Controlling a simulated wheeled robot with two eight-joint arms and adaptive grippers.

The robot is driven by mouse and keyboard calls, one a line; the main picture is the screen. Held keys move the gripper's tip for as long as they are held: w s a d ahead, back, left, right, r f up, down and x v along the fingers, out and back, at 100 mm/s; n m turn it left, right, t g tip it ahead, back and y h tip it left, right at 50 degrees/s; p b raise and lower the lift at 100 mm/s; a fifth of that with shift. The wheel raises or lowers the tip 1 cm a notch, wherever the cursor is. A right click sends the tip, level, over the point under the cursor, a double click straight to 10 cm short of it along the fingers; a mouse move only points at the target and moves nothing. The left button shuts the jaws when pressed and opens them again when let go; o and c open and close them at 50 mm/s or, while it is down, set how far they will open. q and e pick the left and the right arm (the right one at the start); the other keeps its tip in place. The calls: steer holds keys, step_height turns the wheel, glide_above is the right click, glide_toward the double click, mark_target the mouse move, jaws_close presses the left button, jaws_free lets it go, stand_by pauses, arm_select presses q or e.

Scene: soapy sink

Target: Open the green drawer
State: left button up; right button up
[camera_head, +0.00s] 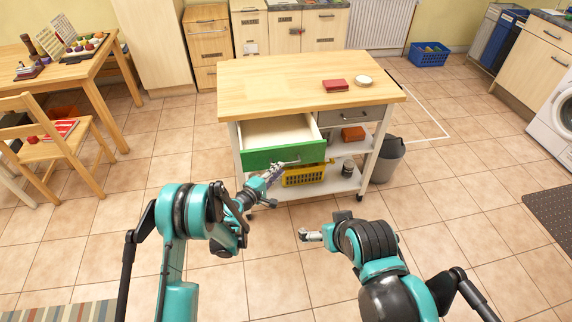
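The green drawer (262,157) is in the left half of the kitchen island's front. It is pulled out, and its pale, empty-looking inside shows. A thin handle sits on its green front. My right gripper (303,235) is away from the drawer, low in front of the island, over the floor. Its finger state is too small to tell.
The wooden-topped island (290,78) carries a red box (335,85) and a small round dish (364,80). A grey drawer (352,115) is beside the green one. A yellow basket (304,176) stands on the lower shelf. A grey bin (388,160) stands right of the island. Tiled floor is open around me.

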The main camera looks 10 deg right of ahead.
mark_target(286, 163)
arm_select(q)
steer(key=b+x, duration=0.1)
steer(key=x, duration=0.4)
steer(key=shift+w+d, duration=0.15)
